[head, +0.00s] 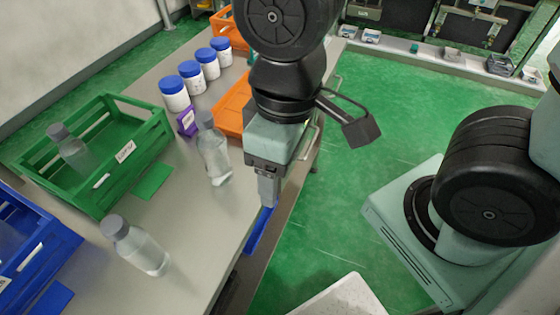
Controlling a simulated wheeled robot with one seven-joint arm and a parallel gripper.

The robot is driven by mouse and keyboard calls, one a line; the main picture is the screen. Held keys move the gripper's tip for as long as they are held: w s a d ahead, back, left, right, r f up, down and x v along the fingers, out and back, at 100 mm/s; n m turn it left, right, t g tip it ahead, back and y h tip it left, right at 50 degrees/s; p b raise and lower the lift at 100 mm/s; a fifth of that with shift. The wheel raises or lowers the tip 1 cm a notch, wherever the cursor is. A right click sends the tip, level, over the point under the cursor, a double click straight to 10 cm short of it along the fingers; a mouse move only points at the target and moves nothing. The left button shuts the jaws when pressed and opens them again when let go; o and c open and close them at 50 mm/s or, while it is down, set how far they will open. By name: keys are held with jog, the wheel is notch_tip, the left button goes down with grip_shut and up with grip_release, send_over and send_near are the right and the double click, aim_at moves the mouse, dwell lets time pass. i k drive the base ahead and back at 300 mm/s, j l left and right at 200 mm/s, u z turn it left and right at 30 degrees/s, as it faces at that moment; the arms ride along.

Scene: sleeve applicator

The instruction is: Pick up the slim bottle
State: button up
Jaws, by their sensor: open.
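A clear bottle with a grey cap (214,152) stands on the grey table, close to the left of my gripper; it looks the slimmer of the loose bottles. A second clear bottle with a grey cap (143,250) stands nearer the front and looks wider. A third grey-capped bottle (73,152) is inside the green crate (125,152). My gripper (268,203) points down near the table's right edge, open and empty, to the right of the slimmer bottle and apart from it. The gap between its fingers is hard to see from this side.
Several blue-capped white jars (174,94) stand in a row at the back, beside a purple block (187,121) and an orange crate (233,105). A blue crate (40,245) is at the left front. A blue strip (257,235) lies at the table edge below my gripper.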

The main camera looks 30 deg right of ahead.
aim_at(132, 243)
jog(key=k+j, duration=0.3)
jog(key=j, duration=0.15)
jog(key=k+j, duration=0.3)
jog(key=j, duration=0.2)
jog(key=k+j, duration=0.35)
jog(key=j+u, duration=0.05)
jog(key=j, duration=0.05)
